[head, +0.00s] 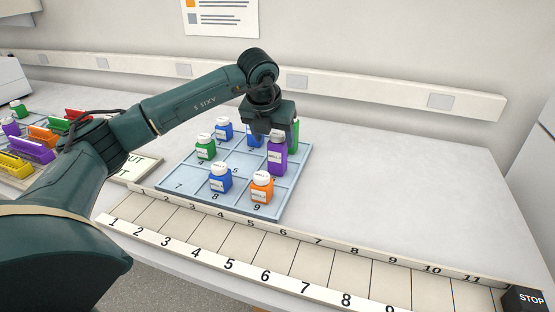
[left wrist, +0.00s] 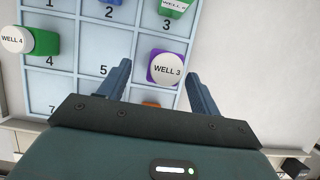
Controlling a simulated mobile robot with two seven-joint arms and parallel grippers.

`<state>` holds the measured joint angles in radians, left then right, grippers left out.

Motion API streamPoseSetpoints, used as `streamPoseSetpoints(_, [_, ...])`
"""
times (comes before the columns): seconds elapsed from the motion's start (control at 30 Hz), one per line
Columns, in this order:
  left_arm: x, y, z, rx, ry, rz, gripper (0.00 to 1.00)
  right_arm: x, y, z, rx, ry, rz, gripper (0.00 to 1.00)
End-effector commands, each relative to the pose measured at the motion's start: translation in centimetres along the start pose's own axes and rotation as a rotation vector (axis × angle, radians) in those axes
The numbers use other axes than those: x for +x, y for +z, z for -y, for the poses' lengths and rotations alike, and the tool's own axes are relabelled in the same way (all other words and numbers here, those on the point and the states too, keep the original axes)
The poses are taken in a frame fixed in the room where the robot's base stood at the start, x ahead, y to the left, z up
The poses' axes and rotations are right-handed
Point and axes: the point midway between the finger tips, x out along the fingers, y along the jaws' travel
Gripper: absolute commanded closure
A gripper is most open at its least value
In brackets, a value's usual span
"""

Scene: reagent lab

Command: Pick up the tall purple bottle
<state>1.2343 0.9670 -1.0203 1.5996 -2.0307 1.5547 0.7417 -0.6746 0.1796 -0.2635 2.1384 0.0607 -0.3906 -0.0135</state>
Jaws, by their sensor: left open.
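The tall purple bottle (head: 277,157) stands upright in the right column of the blue numbered tray (head: 172,177), behind the orange bottle; its cell number is hidden. In the left wrist view the purple bottle (left wrist: 153,75) shows from above, its white cap reading "WELL 3". My left gripper (head: 268,132) is over the back right of the tray, just above and behind the purple bottle. In the left wrist view the gripper (left wrist: 157,72) is open, its fingers on either side of the bottle in the picture. I cannot tell whether they touch it. My right gripper is not in view.
Close by stand an orange bottle (head: 262,188), a green bottle (head: 295,134) and a blue bottle (head: 253,138), partly behind my gripper. More blue and green bottles stand left in the tray. A numbered rack strip (head: 250,238) runs in front.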

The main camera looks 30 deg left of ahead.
Motion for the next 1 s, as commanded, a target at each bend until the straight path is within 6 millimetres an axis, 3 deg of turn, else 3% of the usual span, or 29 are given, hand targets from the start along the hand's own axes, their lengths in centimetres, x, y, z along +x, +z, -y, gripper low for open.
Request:
streamPoseSetpoints(0.33, [4.5, 1.2, 0.5, 0.000, 0.000, -0.002, 0.36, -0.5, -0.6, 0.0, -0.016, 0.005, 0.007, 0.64])
streamPoseSetpoints(0.63, [5.1, 1.1, 0.5, 0.001, -0.001, -0.001, 0.36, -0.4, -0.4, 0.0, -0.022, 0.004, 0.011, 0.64])
streamPoseSetpoints(1.0, [5.0, 1.2, 0.5, 0.000, 0.000, 0.000, 0.66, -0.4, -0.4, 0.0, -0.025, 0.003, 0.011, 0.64])
